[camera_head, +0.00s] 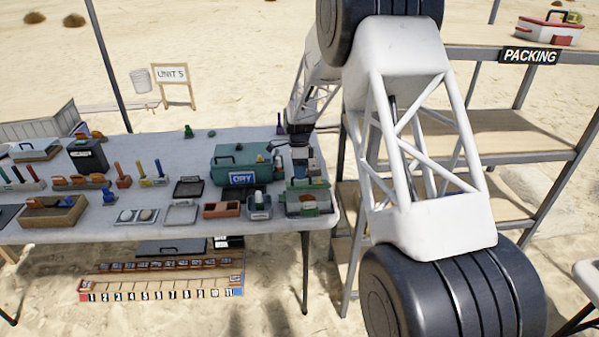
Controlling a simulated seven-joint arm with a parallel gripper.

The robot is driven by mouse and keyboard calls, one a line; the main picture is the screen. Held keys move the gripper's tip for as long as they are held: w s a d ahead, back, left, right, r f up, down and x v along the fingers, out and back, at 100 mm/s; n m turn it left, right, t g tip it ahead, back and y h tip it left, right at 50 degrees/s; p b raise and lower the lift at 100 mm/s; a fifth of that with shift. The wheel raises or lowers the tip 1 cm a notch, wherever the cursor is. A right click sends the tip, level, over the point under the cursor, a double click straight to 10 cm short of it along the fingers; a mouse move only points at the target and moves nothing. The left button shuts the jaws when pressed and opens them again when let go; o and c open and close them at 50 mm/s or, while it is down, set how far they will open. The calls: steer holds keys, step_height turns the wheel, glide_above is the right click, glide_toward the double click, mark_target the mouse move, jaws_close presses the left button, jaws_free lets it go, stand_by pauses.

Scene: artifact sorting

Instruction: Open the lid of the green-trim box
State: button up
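The green-trim box (292,208) stands at the right front corner of the long grey table, with a dark handle-like bar along its top. The picture is too small to tell for sure how its lid stands. My white lattice arm comes in from the right and reaches back over the table's right end. My gripper (302,158) points down there, behind the green-trim box and apart from it as far as I can see. Its fingers are small and dark and blend with the things around them, so their opening cannot be made out.
A larger green box labelled DRY (228,178) stands left of the green-trim box. A shelf marked PACKING (530,56) stands at right, with a red-trimmed white box (548,32) on top.

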steer(key=shift+f, duration=0.1)
steer(key=shift+c, duration=0.5)
steer(key=c, duration=0.5)
steer(key=shift+w, duration=0.15)
steer(key=shift+w+r+g, duration=0.35)
steer(key=shift+w+g, duration=0.35)
steer(key=shift+g, duration=0.05)
steer(key=shift+w+r+g, duration=0.3)
steer(key=shift+w+g, duration=0.4)
steer(key=shift+g, duration=0.05)
steer(key=shift+w+r, duration=0.1)
steer(key=shift+w, duration=1.25)
